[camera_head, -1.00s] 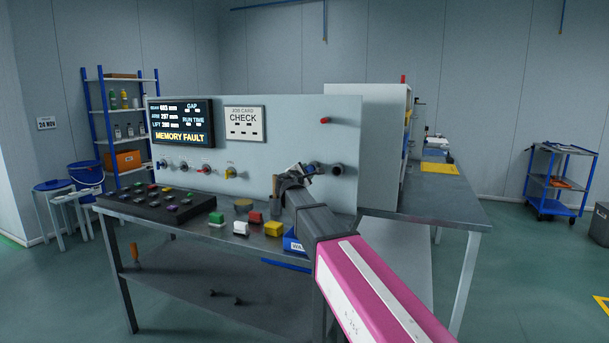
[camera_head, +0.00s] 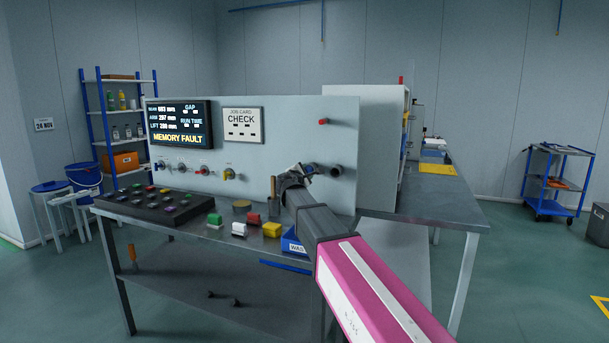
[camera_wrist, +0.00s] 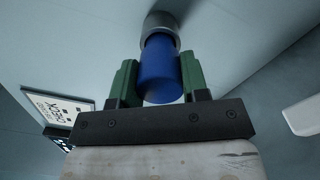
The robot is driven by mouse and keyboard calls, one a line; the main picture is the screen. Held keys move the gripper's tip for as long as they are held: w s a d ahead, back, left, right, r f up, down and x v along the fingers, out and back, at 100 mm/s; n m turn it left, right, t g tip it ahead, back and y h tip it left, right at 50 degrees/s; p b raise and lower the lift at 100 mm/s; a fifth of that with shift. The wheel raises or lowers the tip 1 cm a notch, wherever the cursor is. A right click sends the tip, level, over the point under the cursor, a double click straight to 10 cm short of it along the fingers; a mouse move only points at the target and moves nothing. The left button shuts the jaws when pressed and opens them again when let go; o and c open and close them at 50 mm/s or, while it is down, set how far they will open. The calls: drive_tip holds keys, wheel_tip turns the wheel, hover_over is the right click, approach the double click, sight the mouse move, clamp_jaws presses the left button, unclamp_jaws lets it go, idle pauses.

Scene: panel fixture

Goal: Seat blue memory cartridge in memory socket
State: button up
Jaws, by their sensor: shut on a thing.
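The blue memory cartridge (camera_wrist: 160,75) shows in the wrist view, held between the two green fingers of my gripper (camera_wrist: 156,80). Its far end meets the round grey socket (camera_wrist: 160,22) on the panel; the end looks to be at or inside the socket's mouth, but how deep I cannot tell. In the head view my gripper (camera_head: 296,173) is at the panel's face, left of two dark round fittings, and my arm hides most of the cartridge. The panel's screen (camera_head: 180,124) reads MEMORY FAULT.
The panel (camera_head: 290,115) stands on a bench with a job card (camera_head: 243,124) and several knobs. A red knob (camera_head: 323,122) is higher up.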

drive_tip(key=shift+x, duration=1.05)
drive_tip(key=o, duration=1.1)
